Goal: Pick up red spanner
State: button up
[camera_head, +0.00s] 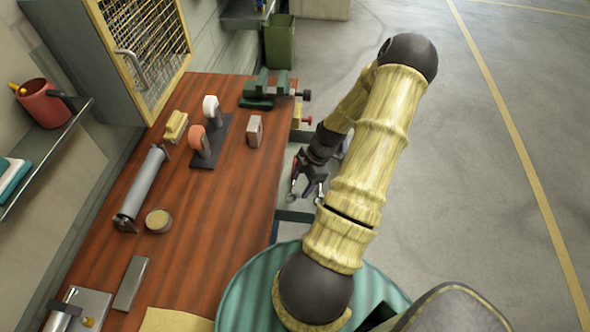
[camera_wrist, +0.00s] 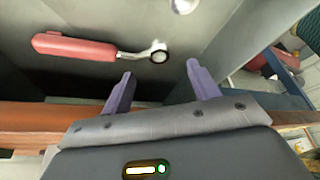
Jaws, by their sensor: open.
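In the wrist view a spanner with a red handle (camera_wrist: 75,46) and a shiny ring-shaped metal end lies on a grey surface, ahead of the fingertips. My gripper (camera_wrist: 160,84) is open and empty, its two purple-grey fingers apart. The spanner's metal end shows just beyond the gap between them, and its handle extends to the left. In the head view my gripper (camera_head: 309,192) is low over the grey tray area beside the wooden bench. There the spanner is too small and too covered by the gripper to tell clearly.
The wooden bench (camera_head: 230,180) carries a green vice (camera_head: 262,88), a tape stand (camera_head: 212,145) and a grey cylinder tool (camera_head: 142,188). Another shiny metal end (camera_wrist: 184,5) shows at the wrist view's top. A green bin (camera_head: 280,42) stands behind. The floor at right is clear.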

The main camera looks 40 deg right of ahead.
aim_at(290, 199)
jog(key=shift+a+f, duration=0.1)
jog(key=shift+f, duration=0.25)
jog(key=shift+w, duration=0.15)
jog(key=shift+p+x, duration=0.7)
jog(key=shift+x, duration=1.85)
jog(key=shift+w+a, duration=0.1)
jog(key=shift+w, duration=0.1)
jog(key=c, duration=1.3)
